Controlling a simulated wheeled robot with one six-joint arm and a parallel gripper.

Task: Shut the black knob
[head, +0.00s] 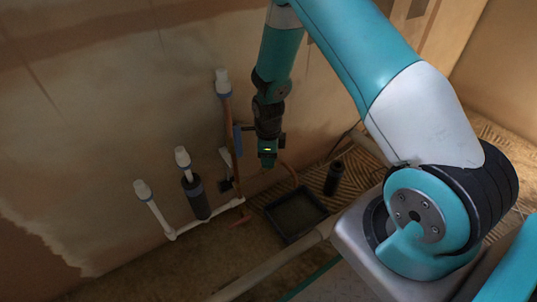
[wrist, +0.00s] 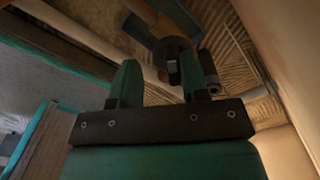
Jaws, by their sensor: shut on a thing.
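My gripper (head: 267,161) points down beside the wall pipes, just above a short curved copper pipe (head: 291,174). In the wrist view my two green fingers (wrist: 158,76) stand apart. A dark fitting at the end of a copper pipe, which looks like the black knob (wrist: 173,50), shows between them, close against the right finger. My gripper is shut on it. In the head view my gripper hides this part, and how far it is turned cannot be told. Another small black piece (head: 226,185) shows low on the wall beside the upright copper pipe (head: 229,130).
White-capped pipes (head: 143,190) and a black-sleeved pipe (head: 196,197) stand left along the wall. A blue lever (head: 237,140) is on the upright copper pipe. A black tray (head: 270,216) and a dark cylinder (head: 333,178) are on the floor. A pale pipe (head: 265,270) crosses in front.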

